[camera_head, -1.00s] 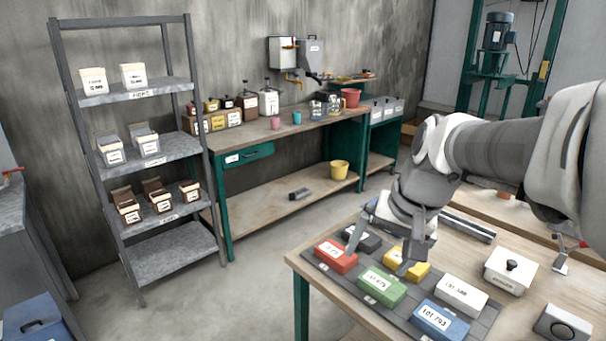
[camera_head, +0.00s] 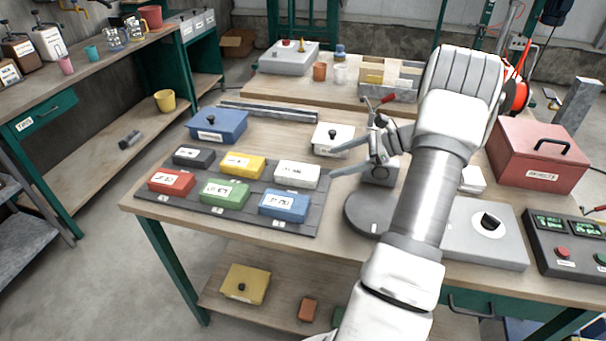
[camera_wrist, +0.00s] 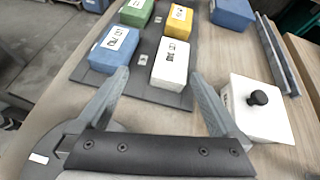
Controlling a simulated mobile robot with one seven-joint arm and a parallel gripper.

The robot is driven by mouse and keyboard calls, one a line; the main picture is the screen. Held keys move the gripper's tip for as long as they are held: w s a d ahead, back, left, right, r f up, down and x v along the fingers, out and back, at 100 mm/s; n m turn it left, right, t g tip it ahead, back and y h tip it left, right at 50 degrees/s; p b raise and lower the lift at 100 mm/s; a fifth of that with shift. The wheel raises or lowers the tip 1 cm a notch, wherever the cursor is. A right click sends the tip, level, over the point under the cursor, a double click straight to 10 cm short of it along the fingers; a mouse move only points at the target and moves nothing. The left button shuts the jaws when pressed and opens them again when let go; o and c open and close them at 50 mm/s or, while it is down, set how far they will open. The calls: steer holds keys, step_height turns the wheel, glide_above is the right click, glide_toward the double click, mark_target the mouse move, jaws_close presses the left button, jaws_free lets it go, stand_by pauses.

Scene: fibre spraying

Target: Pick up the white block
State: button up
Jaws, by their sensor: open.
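The white block (camera_head: 297,175) lies on the dark mat (camera_head: 240,218), in its back row at the right end. It has a printed label on top. In the wrist view the white block (camera_wrist: 171,64) is ahead of my gripper (camera_wrist: 162,78), roughly between the fingertips in the picture. My gripper (camera_head: 331,163) is open and empty, just right of the block in the head view. Its two fingers point toward the block. I cannot tell the exact gap, and no contact is visible.
A blue block (camera_head: 284,205) lies in front of the white one and a yellow block (camera_head: 243,166) beside it. Green (camera_head: 224,193), red (camera_head: 172,182) and black (camera_head: 193,157) blocks share the mat. A white knobbed box (camera_head: 325,141) and a grey disc (camera_head: 366,215) stand close to my gripper.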

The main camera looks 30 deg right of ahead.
steer(key=m+t, duration=0.2)
glide_toward(303, 171)
steer(key=x, duration=0.6)
steer(key=shift+w+f, duration=0.25)
steer(key=shift+f, duration=0.2)
steer(key=shift+r+x, duration=0.15)
steer(key=shift+x, duration=1.15)
steer(key=shift+r+x, duration=0.15)
steer(key=shift+x, duration=1.2)
steer(key=shift+a, duration=0.1)
jaws_close()
